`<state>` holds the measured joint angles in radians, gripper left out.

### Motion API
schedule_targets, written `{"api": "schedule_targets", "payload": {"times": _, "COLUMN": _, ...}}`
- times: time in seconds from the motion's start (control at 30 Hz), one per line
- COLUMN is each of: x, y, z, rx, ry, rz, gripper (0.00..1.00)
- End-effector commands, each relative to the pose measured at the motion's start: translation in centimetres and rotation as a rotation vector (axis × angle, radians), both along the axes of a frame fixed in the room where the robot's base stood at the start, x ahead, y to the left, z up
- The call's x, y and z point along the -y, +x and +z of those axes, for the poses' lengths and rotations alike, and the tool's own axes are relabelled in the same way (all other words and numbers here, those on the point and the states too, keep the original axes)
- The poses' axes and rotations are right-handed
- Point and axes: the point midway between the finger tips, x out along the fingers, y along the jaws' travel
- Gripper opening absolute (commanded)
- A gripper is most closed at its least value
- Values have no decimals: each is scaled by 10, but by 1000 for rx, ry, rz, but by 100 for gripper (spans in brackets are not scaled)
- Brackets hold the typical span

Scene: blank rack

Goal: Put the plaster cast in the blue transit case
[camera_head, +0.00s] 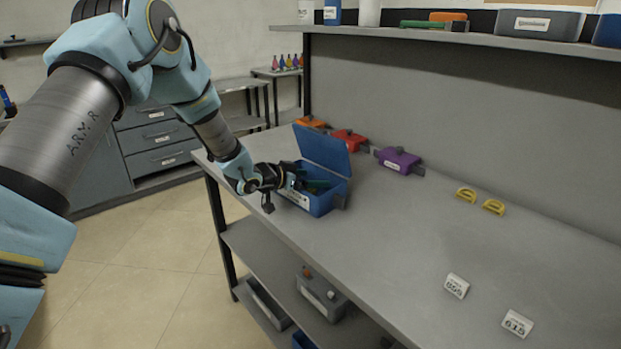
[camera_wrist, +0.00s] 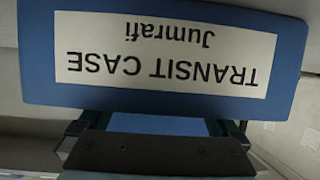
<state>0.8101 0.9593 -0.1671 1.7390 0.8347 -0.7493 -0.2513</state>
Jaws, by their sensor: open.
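The blue transit case (camera_head: 322,203) stands on the bench near its left end with its lid raised. In the wrist view its blue front (camera_wrist: 40,60) fills the top, with an upside-down label reading "TRANSIT CASE Jumrafi". My gripper (camera_head: 297,180) is at the case's left side, its tip near the opening. It also shows in the wrist view (camera_wrist: 155,135), its fingers apart, with nothing visible between them. Something dark green shows at the case's opening; I cannot tell what it is. I cannot make out a plaster cast in either view.
Orange, red (camera_head: 349,139) and purple (camera_head: 397,160) cases stand behind the transit case. Two yellow handle-shaped pieces (camera_head: 466,194) and two white number tags (camera_head: 456,286) are at the right. The bench middle is clear. A loaded shelf (camera_head: 450,36) overhangs the back.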

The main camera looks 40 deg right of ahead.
Motion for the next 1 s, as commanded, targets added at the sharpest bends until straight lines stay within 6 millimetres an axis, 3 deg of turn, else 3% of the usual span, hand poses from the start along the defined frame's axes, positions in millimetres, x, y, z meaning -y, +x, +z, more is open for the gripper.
{"api": "schedule_targets", "payload": {"times": 0.27, "x": -5, "y": 1, "z": 4, "rx": 0, "ry": -4, "rz": 1, "gripper": 99}}
{"api": "schedule_targets", "payload": {"times": 0.73, "x": -87, "y": 0, "z": 37, "rx": 1, "ry": -5, "rz": 3, "gripper": 99}}
{"api": "schedule_targets", "payload": {"times": 1.0, "x": -109, "y": -1, "z": 48, "rx": 2, "ry": -5, "rz": -1, "gripper": 99}}
